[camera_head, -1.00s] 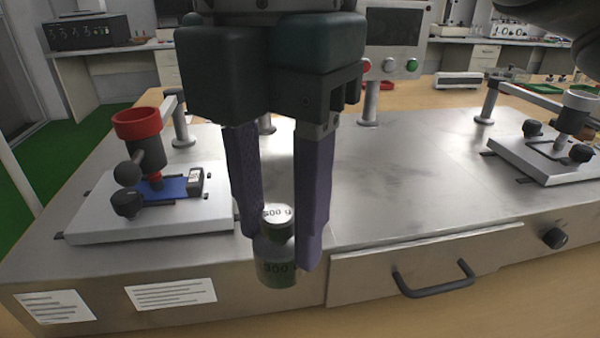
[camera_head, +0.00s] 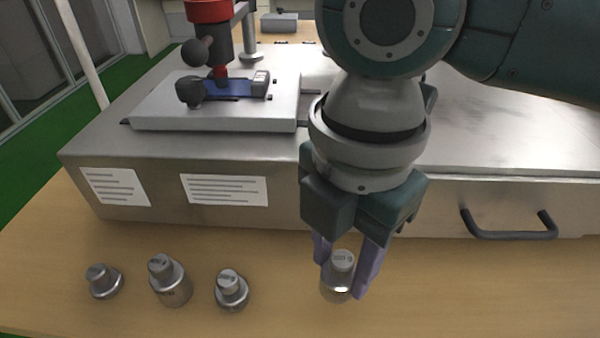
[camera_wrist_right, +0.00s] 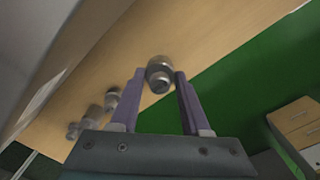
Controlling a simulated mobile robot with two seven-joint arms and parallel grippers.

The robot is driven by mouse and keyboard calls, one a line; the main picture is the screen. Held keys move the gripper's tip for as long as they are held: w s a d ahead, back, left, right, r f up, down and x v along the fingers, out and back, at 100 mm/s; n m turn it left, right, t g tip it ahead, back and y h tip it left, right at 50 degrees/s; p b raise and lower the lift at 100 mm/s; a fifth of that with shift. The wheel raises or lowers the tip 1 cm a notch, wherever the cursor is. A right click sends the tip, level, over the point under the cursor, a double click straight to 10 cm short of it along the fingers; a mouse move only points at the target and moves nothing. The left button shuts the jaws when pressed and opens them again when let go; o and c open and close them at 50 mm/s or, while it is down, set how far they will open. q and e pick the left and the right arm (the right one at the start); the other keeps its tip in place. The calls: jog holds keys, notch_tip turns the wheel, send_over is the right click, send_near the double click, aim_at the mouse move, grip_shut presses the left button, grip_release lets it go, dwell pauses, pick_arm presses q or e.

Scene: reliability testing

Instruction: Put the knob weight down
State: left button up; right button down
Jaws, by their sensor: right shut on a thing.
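The knob weight (camera_head: 340,280) is a small silvery cylinder with a narrower knob and a marking on top. It is upright between the two purple fingers of my right gripper (camera_head: 347,268), which is shut on it. They are over the wooden table in front of the metal test machine. I cannot tell whether its base touches the table. In the right wrist view the weight (camera_wrist_right: 159,73) sits between the tips of my right gripper (camera_wrist_right: 159,76). My left gripper is not in view.
Several similar weights stand on the table (camera_head: 60,250) to the left: a small one (camera_head: 103,281), a taller one (camera_head: 171,283) and another small one (camera_head: 231,291). The machine (camera_head: 330,215) with its drawer handle (camera_head: 510,232) stands behind. The table to the right of the gripper is bare.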

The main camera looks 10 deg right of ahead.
aim_at(340, 278)
jog(key=shift+f+b, duration=0.35)
jog(key=shift+f, duration=1.15)
jog(key=shift+f, duration=0.15)
jog(key=shift+c, duration=1.9)
grip_release()
